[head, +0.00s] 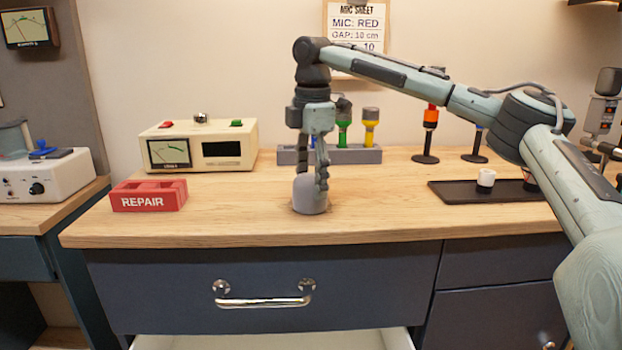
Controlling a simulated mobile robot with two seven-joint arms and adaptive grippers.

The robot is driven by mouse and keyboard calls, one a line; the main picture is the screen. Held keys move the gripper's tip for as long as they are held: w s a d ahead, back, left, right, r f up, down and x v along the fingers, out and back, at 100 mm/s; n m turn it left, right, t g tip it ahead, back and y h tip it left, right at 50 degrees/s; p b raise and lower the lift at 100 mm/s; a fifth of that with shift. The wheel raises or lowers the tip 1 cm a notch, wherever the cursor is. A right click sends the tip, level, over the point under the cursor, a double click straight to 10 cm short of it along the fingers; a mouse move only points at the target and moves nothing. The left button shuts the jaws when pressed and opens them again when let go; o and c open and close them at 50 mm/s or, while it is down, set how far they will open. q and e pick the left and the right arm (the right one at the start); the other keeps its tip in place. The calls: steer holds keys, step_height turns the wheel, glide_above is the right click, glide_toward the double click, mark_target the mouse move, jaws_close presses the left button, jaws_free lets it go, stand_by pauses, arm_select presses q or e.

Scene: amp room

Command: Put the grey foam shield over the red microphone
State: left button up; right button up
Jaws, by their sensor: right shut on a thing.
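The grey foam shield (309,204) is a small rounded cylinder near the front middle of the wooden bench. My right gripper (312,182) points straight down and is shut on its upper part. The shield is at bench level; I cannot tell whether it still touches the wood. A microphone with an orange-red band (431,117) stands upright on a dark round-based stand, behind and to the right of the shield. It is the only reddish microphone I see. My left gripper is not in view.
A rack (362,155) with green and yellow microphones stands behind my gripper. A dark tray (460,192) with a white cup (486,178) is right. A sheet (355,28) reads "MIC: RED".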

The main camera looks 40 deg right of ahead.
mark_target(312, 177)
steer(key=shift+f, duration=0.1)
steer(key=o, duration=0.8)
step_height(312, 177, up, 12)
steer(key=shift+s, duration=0.25)
